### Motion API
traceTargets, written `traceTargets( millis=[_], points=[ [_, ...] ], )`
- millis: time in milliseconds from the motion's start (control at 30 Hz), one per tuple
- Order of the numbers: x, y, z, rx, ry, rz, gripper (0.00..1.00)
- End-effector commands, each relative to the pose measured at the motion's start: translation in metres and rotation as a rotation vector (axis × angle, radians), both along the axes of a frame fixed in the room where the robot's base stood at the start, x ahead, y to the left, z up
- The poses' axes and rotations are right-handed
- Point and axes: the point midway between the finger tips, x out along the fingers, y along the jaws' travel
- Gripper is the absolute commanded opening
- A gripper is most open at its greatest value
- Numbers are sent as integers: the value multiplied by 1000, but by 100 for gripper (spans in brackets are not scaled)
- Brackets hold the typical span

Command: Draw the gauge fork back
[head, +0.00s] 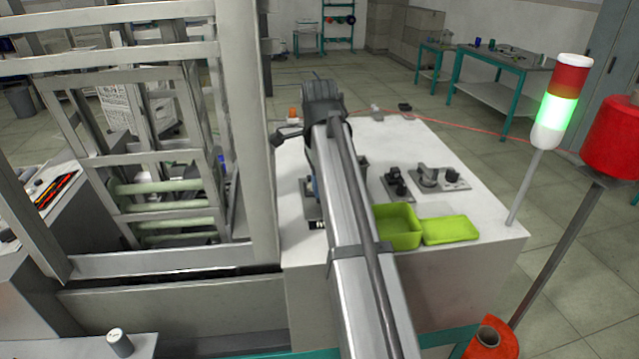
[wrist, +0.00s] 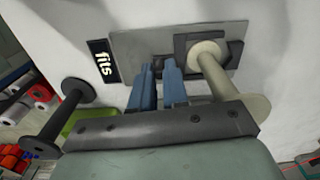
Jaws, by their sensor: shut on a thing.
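In the wrist view my gripper (wrist: 159,66) has its two blue fingers close together over a grey plate (wrist: 135,45). The fingertips are shut on a small dark piece (wrist: 158,61), which looks like the gauge fork; its shape is mostly hidden by the fingers. A cream spool (wrist: 222,78) stands just right of the fingers, at a dark block (wrist: 184,49) on the plate. In the head view my arm covers most of the gripper and the fork; an edge of the plate (head: 312,211) shows left of the arm.
A dark spool (wrist: 62,118) stands left of my gripper, with a "fils" label (wrist: 103,62) beside the plate. A green box (head: 398,232) and its lid (head: 450,230), black fittings (head: 397,183) and a lit signal tower (head: 560,100) are at right. A metal frame (head: 245,130) rises at left.

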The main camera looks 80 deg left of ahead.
Motion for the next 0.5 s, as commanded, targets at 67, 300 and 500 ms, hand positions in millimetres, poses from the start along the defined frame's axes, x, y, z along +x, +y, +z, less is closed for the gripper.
traceTargets(
  millis=[67,300,500],
  points=[
    [0,-3,0,0,0,0,3],
    [-1,-11,0,-1,0,0,3],
    [-1,-10,0,-1,0,0,3]
  ],
)
